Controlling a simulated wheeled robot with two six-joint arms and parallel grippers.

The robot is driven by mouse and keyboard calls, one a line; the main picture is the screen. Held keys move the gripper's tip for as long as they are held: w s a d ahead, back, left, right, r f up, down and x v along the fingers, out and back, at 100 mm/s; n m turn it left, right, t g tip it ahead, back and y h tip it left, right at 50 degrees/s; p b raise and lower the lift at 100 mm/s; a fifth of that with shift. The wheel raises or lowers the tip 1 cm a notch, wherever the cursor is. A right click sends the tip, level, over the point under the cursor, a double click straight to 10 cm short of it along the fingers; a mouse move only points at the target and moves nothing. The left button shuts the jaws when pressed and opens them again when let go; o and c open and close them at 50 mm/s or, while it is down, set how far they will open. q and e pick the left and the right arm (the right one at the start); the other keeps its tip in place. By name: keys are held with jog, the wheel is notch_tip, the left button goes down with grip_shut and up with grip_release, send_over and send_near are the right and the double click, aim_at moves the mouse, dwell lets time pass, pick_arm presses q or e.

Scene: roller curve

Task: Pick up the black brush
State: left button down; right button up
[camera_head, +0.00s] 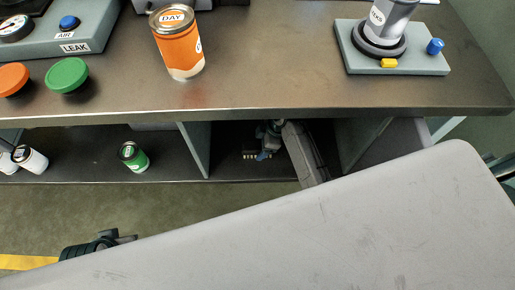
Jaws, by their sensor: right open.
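My right gripper (265,153) reaches into the middle compartment of the lower shelf, with its blue-tipped fingers open. A small dark thing with a row of pale tufts (250,155) lies on the shelf floor just left of the fingers. It may be the black brush, but it is too small and dark to be sure. I cannot tell whether the fingers touch it. A black ribbed part (95,245) at the bottom left may belong to my left gripper; its jaws cannot be made out.
The bench top (270,60) overhangs the shelf. A divider (197,145) stands left of the gripper and a panel (358,140) right. A green can (133,157) and white containers (32,158) occupy the left compartment. An orange DAY can (177,45) stands on top.

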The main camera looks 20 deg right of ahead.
aim_at(260, 145)
jog(key=shift+x, duration=1.5)
pick_arm(q)
jog(key=shift+w+d+f, duration=0.15)
jog(key=shift+d+f, duration=0.3)
jog(key=shift+a, duration=0.1)
jog(key=shift+w+r, duration=0.15)
jog(key=shift+r, duration=0.1)
pick_arm(e)
jog(key=shift+f, duration=0.2)
jog(key=shift+c, duration=0.4)
